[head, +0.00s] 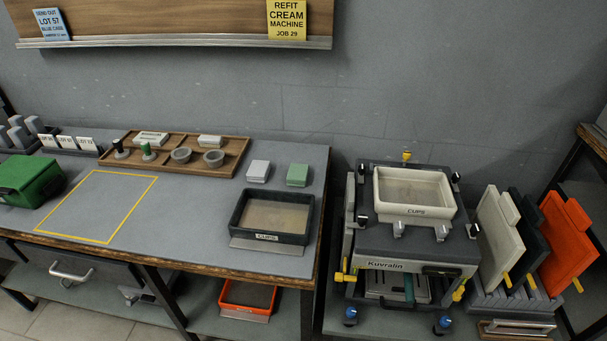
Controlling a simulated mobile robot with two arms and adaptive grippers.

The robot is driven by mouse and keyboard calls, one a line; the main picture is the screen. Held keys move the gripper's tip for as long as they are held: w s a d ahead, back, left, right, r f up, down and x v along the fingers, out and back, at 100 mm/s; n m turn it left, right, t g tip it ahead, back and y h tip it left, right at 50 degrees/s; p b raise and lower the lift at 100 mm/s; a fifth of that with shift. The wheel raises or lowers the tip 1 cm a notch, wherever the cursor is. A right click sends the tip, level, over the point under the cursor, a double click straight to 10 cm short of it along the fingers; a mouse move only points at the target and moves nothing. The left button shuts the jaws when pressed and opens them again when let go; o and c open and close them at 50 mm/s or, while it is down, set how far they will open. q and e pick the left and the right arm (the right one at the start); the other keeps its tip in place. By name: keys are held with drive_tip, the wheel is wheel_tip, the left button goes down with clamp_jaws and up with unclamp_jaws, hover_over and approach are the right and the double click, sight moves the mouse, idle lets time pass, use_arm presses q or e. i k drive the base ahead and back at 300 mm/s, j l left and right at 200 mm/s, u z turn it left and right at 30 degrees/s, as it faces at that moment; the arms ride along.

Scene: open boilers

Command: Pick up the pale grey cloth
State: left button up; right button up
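The pale grey cloth (258,171) lies as a small folded block on the grey worktable, right of the wooden tray. A similar green block (297,175) lies just to its right, with a small gap between them. Neither of my grippers shows in the head view. Nothing touches or covers the pale grey cloth.
A black bin marked CUPS (271,217) stands in front of the cloth. A green box (28,178) sits far left. A machine (418,238) stands right, beyond a gap.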

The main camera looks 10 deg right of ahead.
sight(259, 171)
drive_tip(key=i+j+u, duration=0.1)
drive_tip(key=j, duration=0.3)
drive_tip(key=i+j, duration=0.35)
drive_tip(key=i+j+u, duration=0.15)
drive_tip(key=j, duration=0.25)
drive_tip(key=i, duration=0.1)
